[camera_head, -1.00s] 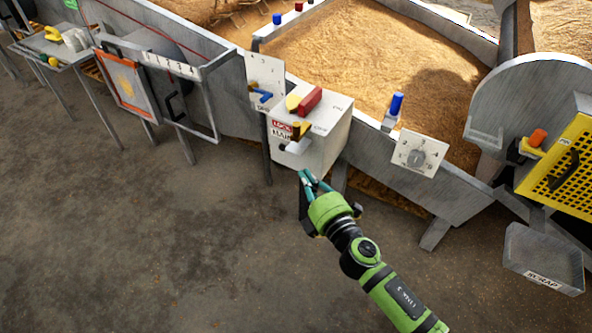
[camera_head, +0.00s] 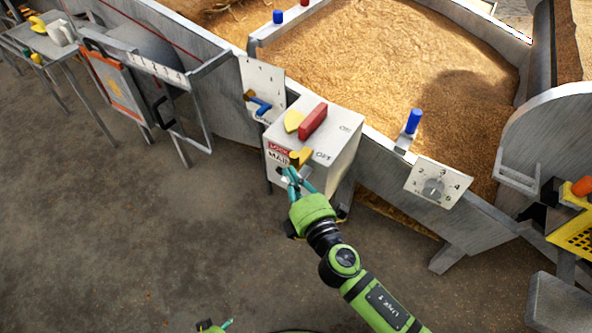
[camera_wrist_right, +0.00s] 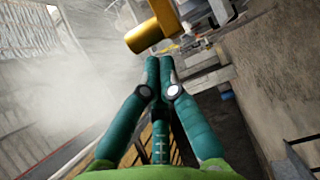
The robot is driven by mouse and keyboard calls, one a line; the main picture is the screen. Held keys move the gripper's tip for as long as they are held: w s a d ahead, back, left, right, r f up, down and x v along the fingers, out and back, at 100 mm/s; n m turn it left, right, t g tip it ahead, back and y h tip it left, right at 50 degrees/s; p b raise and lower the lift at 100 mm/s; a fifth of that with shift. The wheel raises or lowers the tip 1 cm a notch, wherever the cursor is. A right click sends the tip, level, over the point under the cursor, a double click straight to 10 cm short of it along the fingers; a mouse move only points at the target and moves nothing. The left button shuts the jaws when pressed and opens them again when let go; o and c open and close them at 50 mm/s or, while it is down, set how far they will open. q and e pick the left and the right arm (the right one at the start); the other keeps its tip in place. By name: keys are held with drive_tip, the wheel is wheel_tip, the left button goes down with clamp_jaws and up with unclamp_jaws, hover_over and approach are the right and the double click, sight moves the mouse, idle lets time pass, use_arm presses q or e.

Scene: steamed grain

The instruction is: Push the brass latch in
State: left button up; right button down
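The brass latch (camera_head: 300,157) sticks out of the front of the grey-white switch box (camera_head: 335,150), beside the red and white label. My right gripper (camera_head: 291,172) is just below and in front of it, its teal fingers pointing up at the box. In the right wrist view the two fingertips (camera_wrist_right: 159,62) are together with nothing seen between them. The brass latch (camera_wrist_right: 150,32) shows just beyond and above the tips there; I cannot tell whether they touch. My left gripper (camera_head: 222,326) barely shows at the bottom edge, mostly cut off.
A red handle (camera_head: 313,121) and a yellow piece (camera_head: 293,121) stand on the box top. A blue lever (camera_head: 260,106) is on a panel to its left. A dial plate (camera_head: 436,183) and a blue knob (camera_head: 413,121) are to the right. The floor in front is clear.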

drive_tip(key=w+d, duration=0.1)
drive_tip(key=w, duration=0.1)
drive_tip(key=w+d, duration=0.3)
drive_tip(key=w, duration=0.1)
drive_tip(key=shift+w+d, duration=0.25)
drive_tip(key=shift+w, duration=0.1)
drive_tip(key=shift+w+d, duration=0.2)
drive_tip(key=shift+w, duration=0.1)
use_arm(q)
drive_tip(key=shift+w+d, duration=0.1)
drive_tip(key=shift+w, duration=0.05)
use_arm(e)
drive_tip(key=shift+r, duration=0.1)
